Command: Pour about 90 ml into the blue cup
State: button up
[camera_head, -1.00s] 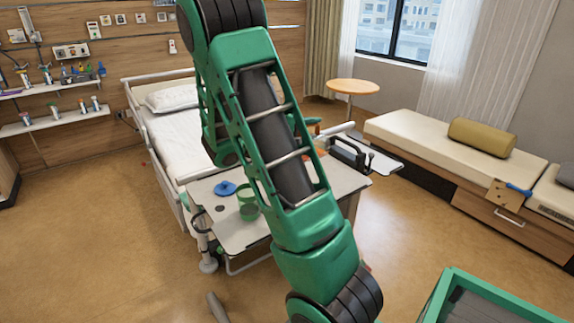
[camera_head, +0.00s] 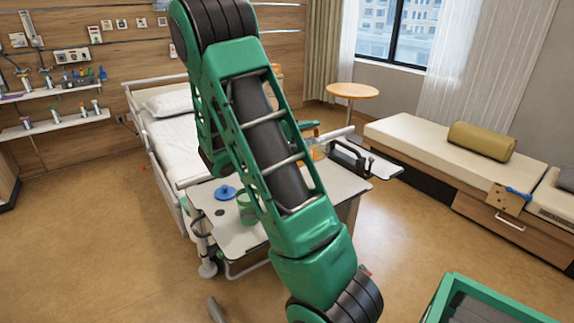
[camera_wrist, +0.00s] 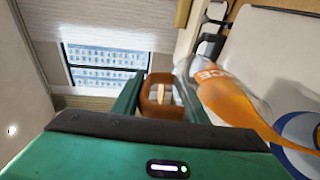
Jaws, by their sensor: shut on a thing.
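In the wrist view, my gripper (camera_wrist: 160,98) is shut on a brown loop, which looks like the handle of a clear juice container (camera_wrist: 228,88). The container has orange contents and white lettering, and it lies tilted to the right of my fingers. Orange reaches from it toward the lower right, across a blue-ringed round thing (camera_wrist: 285,123) that may be the blue cup, cut off by the frame edge. I cannot tell whether liquid is flowing. In the head view, orange of the container (camera_head: 318,151) shows beyond my arm, which hides most of it.
The overbed table (camera_head: 236,236) carries a green cup (camera_head: 245,212) and a blue disc-like thing (camera_head: 225,192). A black-handled item (camera_head: 348,156) stands at its right. The bed (camera_head: 172,135) is behind. A bench (camera_head: 425,145) stands right, with open floor between.

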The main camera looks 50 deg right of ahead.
aim_at(320, 140)
jog(key=shift+a+r+h+b, duration=0.3)
jog(key=shift+r+h+b, duration=0.1)
jog(key=shift+b, duration=0.15)
dwell(0.8)
jog(key=d+f+y, duration=0.2)
jog(key=d, duration=0.1)
jog(key=d+f+y, duration=0.1)
jog(key=shift+s+d+f+y, duration=0.15)
jog(key=shift+s+d+y, duration=0.1)
jog(key=shift+d+y, duration=0.15)
jog(key=shift+f, duration=0.3)
jog(key=shift+d+f+y, duration=0.3)
jog(key=shift+f+y, duration=0.15)
jog(key=shift+y, duration=0.05)
jog(key=shift+p, duration=0.3)
dwell(0.8)
